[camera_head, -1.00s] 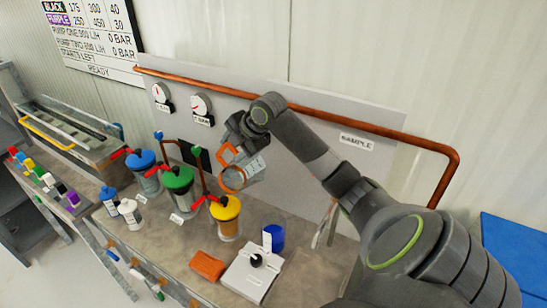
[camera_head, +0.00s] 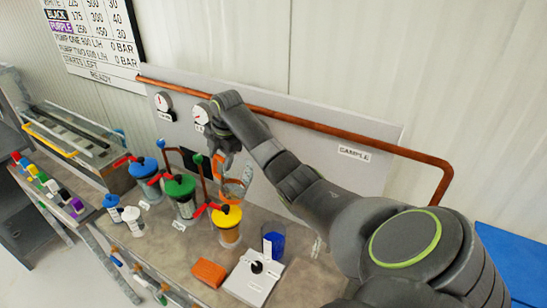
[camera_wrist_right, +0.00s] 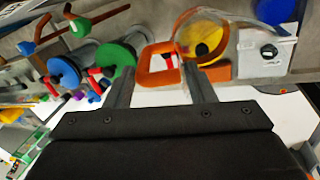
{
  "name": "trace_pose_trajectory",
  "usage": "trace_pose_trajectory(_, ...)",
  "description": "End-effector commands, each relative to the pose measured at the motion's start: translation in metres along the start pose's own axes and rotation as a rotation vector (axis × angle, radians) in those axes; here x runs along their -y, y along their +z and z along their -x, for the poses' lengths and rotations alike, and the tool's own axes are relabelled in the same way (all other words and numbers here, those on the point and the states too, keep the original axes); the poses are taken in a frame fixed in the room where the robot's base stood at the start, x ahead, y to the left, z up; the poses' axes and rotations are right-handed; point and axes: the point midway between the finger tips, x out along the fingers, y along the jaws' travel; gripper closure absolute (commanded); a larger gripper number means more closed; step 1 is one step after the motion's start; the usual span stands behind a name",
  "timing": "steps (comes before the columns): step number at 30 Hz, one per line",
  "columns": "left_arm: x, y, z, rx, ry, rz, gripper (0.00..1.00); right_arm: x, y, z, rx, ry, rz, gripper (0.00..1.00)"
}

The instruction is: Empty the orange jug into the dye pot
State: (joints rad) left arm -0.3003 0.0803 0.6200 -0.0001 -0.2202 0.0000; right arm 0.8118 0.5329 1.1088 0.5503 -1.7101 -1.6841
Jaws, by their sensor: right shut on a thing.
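The orange jug is a clear vessel with an orange rim and an orange handle (camera_head: 217,168). My right gripper (camera_head: 222,158) is shut on it at the handle, above the bench and close to the yellow-lidded pot (camera_head: 227,216). In the right wrist view the handle (camera_wrist_right: 158,66) sits between the fingertips (camera_wrist_right: 160,78), and the clear body (camera_wrist_right: 206,30) overlaps the yellow lid. The jug's exact tilt and contents are hard to tell. Pots with green (camera_head: 179,186) and blue (camera_head: 142,167) lids stand to the left. Which pot is the dye pot is not clear. My left gripper is not in view.
A clear cup with blue content (camera_head: 274,242) stands to the right, behind a white device with a black knob (camera_head: 256,274). An orange block (camera_head: 208,272) lies in front. Red levers and upright pipes crowd the pots. Two small bottles (camera_head: 131,217) stand at left.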

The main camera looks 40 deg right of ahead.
Motion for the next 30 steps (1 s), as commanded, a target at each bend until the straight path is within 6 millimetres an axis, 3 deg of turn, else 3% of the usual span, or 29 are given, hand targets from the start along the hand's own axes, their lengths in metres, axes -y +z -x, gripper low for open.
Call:
trace_pose_trajectory(17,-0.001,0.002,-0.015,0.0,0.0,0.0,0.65,-0.018,-0.002,-0.012,0.019,-0.169,-0.005,0.88)
trace_pose_trajectory(30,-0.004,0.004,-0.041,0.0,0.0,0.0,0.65,-0.025,-0.002,-0.018,0.031,-0.251,-0.008,0.88)
